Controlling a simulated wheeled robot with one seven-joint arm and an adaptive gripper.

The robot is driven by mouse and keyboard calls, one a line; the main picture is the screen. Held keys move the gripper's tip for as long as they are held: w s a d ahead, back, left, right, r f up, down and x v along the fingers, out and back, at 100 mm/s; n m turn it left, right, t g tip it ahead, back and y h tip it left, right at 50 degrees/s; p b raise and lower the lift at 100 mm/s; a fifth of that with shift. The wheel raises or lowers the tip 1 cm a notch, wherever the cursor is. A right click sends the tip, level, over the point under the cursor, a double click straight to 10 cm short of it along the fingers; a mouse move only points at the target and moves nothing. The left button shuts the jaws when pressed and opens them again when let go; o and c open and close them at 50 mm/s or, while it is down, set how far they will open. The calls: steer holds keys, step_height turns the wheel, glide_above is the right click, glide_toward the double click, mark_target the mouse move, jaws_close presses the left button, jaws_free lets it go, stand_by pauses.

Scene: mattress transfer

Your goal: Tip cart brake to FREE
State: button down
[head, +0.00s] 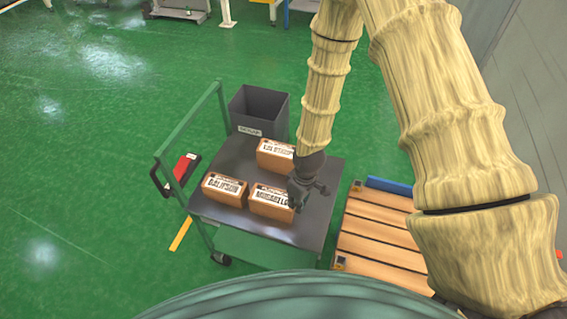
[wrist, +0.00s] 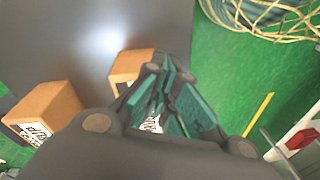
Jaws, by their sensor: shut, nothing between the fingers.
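The cart (head: 300,231) has a dark deck and a green frame. Its brake is a red pedal (head: 183,168) on a black and white plate at the cart's left side, by the handle. The red pedal also shows at the right edge of the wrist view (wrist: 302,138). I cannot read any marking on it or tell which way it is tipped. My gripper (head: 298,203) is over the right part of the deck, beside the boxes and well to the right of the brake. Its fingers (wrist: 165,95) are shut and empty.
Boxes stand on the deck: one at the back (head: 275,154), one front left (head: 225,189), one front middle (head: 271,203). A grey bin (head: 260,110) stands at the cart's far end. A wooden pallet (head: 378,238) is at the right. Green floor lies open left of the cart.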

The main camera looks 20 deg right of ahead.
steer(key=s+d+f+m+b, duration=0.1)
steer(key=s+f, duration=0.3)
steer(key=s, duration=0.4)
steer(key=s+d+f+m+h+b, duration=0.1)
steer(key=s+d+f+m+b, duration=0.1)
steer(key=s, duration=0.6)
steer(key=s+d+f+m+b, duration=0.1)
steer(key=s+f+m+b, duration=0.2)
steer(key=s+f, duration=0.5)
steer(key=shift+d+m, duration=0.35)
steer(key=shift+m, duration=0.45)
